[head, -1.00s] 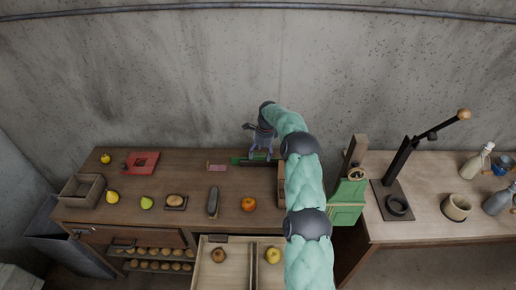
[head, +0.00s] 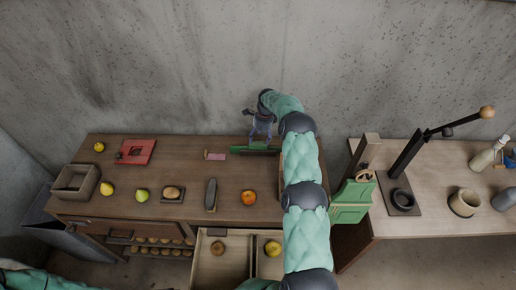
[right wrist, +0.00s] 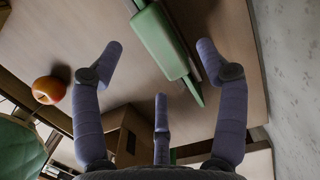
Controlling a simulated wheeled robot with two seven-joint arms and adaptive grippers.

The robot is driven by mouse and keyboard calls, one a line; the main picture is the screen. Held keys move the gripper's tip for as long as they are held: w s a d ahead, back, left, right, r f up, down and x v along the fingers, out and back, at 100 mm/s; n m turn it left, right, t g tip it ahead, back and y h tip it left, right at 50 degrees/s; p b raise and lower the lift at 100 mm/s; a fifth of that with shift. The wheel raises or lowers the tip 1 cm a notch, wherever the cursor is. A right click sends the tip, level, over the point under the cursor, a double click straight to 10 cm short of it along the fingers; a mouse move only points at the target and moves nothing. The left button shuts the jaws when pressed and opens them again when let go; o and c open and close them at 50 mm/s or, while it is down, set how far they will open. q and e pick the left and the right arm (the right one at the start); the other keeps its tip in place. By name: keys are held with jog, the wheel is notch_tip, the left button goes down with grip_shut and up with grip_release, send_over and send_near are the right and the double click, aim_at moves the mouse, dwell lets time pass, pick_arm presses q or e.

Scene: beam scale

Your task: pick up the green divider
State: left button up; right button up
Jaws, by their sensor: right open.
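The green divider (head: 240,149) is a long, thin green piece lying on the brown worktop near its back edge in the head view. In the right wrist view it shows as a green bar (right wrist: 160,42) running slantwise past the fingers. My right gripper (head: 261,139) is just over the divider, fingers pointing down. In the right wrist view its fingers (right wrist: 160,62) are spread apart, with nothing held between them. Whether a finger touches the divider I cannot tell. My left gripper is out of view; only a bit of my left arm shows at the lower left.
A small pink block (head: 215,156) lies left of the divider. An orange (head: 248,198), a dark long tool (head: 211,194) and a red tray (head: 136,152) are on the worktop. A drawer (head: 222,262) stands open in front. The wall is close behind.

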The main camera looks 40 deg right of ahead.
aim_at(258, 144)
jog(key=f, duration=0.4)
jog(key=shift+a+f, duration=0.25)
jog(key=shift+a, duration=0.1)
grip_shut()
